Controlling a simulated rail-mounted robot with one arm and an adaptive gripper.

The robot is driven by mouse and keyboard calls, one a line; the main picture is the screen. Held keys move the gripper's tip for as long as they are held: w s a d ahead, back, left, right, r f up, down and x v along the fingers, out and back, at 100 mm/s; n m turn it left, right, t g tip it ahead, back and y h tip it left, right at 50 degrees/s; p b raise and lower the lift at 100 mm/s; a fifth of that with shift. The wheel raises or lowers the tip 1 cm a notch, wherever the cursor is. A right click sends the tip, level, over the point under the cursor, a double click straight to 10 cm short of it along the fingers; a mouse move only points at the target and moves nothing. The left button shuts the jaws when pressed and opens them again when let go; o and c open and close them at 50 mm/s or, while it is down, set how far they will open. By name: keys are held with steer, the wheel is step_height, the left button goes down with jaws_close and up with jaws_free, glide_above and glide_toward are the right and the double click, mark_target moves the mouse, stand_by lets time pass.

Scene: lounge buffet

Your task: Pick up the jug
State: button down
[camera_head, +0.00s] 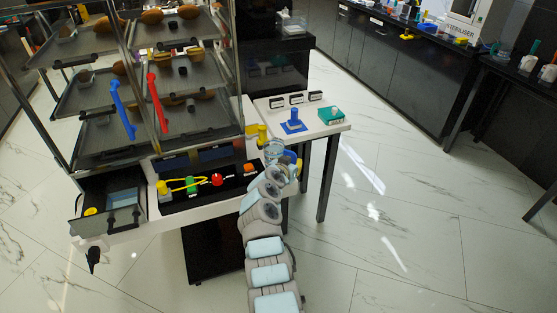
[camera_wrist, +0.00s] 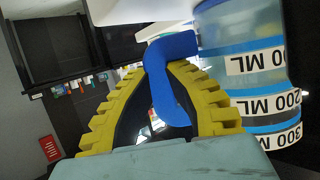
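The jug is clear with blue bands, black-on-white ML labels and a blue handle. In the wrist view the jug body (camera_wrist: 240,70) fills the right side, beside my gripper (camera_wrist: 167,68). Its handle (camera_wrist: 172,75) passes between my two yellow ribbed fingers, close to their tips. The handle covers part of the fingers, so I cannot tell whether they press on it. In the head view the jug (camera_head: 274,150) is at the counter's right end, with my gripper (camera_head: 291,160) just right of it. My arm hides what is below the jug.
A white table (camera_head: 322,124) behind holds a blue stand (camera_head: 293,122) and a green box (camera_head: 331,115). A tray rack (camera_head: 150,90) stands left. The floor on the right is clear.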

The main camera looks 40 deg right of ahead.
mark_target(293, 155)
stand_by(0.4)
step_height(293, 155, up, 4)
steer(key=shift+a+f+p, duration=0.1)
steer(key=shift+f+p, duration=0.05)
steer(key=shift+p, duration=0.5)
steer(key=s+a+r+p, duration=0.3)
steer(key=s+a+r, duration=0.6)
steer(key=a, duration=0.1)
steer(key=shift+s+a+r, duration=0.15)
steer(key=shift+a, duration=0.05)
steer(key=shift+d, duration=0.1)
stand_by(0.4)
